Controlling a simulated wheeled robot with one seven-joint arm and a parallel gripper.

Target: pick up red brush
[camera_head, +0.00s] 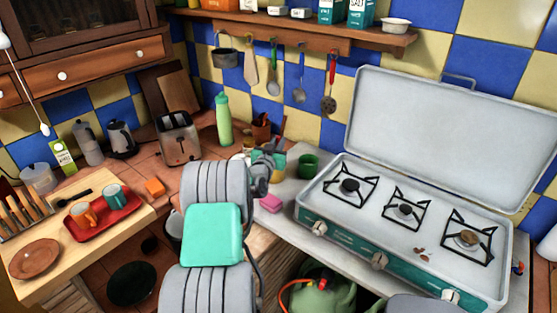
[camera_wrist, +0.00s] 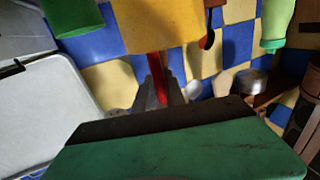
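In the wrist view, which looks upside down, a red brush handle (camera_wrist: 166,66) sticks out of a yellow cup (camera_wrist: 155,22). The grey fingers of my gripper (camera_wrist: 163,88) are on both sides of the handle; I cannot tell whether they touch it. The brush's other end is hidden in the cup. In the head view, my gripper (camera_head: 266,166) is at the yellow cup (camera_head: 280,161) on the counter, left of the green mug (camera_head: 308,165). The red handle is not clear there, as my arm blocks much of it.
A pink sponge (camera_head: 271,202) lies in front of the cup. A camping stove (camera_head: 400,215) with its lid up stands right. A toaster (camera_head: 178,138), a green bottle (camera_head: 223,120) and a brown utensil pot (camera_head: 261,131) stand behind left. Utensils hang above on the wall.

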